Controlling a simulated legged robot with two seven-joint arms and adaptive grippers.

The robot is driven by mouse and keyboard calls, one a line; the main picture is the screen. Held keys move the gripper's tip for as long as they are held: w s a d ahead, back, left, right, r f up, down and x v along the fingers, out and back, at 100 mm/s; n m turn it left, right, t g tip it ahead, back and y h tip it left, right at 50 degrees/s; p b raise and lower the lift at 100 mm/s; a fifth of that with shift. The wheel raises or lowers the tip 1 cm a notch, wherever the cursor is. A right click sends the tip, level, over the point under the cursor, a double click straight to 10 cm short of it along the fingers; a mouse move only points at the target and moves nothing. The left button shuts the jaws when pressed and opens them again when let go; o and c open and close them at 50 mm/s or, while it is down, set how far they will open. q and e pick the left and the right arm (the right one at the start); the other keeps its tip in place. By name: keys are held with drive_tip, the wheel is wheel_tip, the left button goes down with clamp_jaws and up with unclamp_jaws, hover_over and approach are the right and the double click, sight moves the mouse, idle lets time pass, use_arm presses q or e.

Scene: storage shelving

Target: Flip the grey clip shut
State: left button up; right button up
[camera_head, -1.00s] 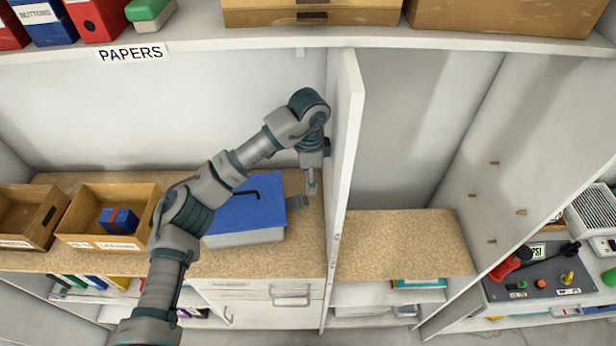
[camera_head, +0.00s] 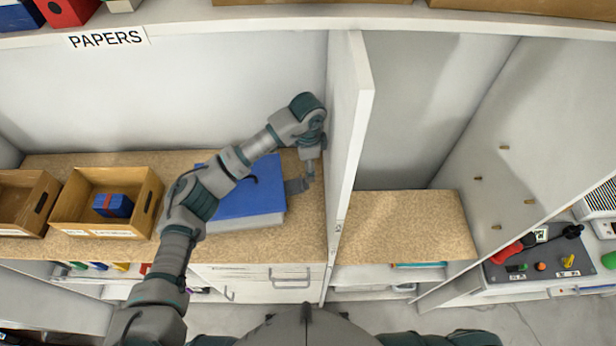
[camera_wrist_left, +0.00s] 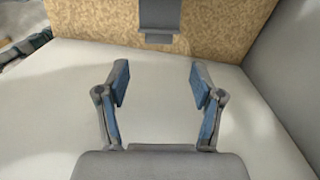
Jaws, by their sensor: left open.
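The grey clip (camera_head: 296,186) sticks out from the right side of a box with a blue lid (camera_head: 250,190). The lid lies down on the box, with a dark handle on top, partly covered by my arm. In the left wrist view the clip (camera_wrist_left: 158,20) is a grey plate at the top, ahead of the fingers. My left gripper (camera_head: 310,174) is just right of and above the clip, close to the upright panel. In the left wrist view its fingers (camera_wrist_left: 158,82) are apart with nothing between them. Whether it touches the clip is unclear.
The white upright panel (camera_head: 348,130) stands close on the gripper's right. Wooden trays (camera_head: 105,205) stand left of the box, one with a blue block (camera_head: 113,206). The wooden shelf surface (camera_head: 400,225) right of the panel is clear.

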sight(295, 185)
use_arm(q)
drive_tip(key=f, duration=0.6)
drive_tip(key=shift+s+a, duration=0.1)
drive_tip(key=shift+a, duration=0.15)
drive_tip(key=shift+d+f+p, duration=0.1)
drive_tip(key=shift+f+p, duration=0.2)
drive_tip(key=shift+f, duration=0.2)
drive_tip(key=shift+d, duration=0.1)
drive_tip(key=shift+c, duration=0.3)
drive_tip(key=c, duration=0.4)
clamp_jaws()
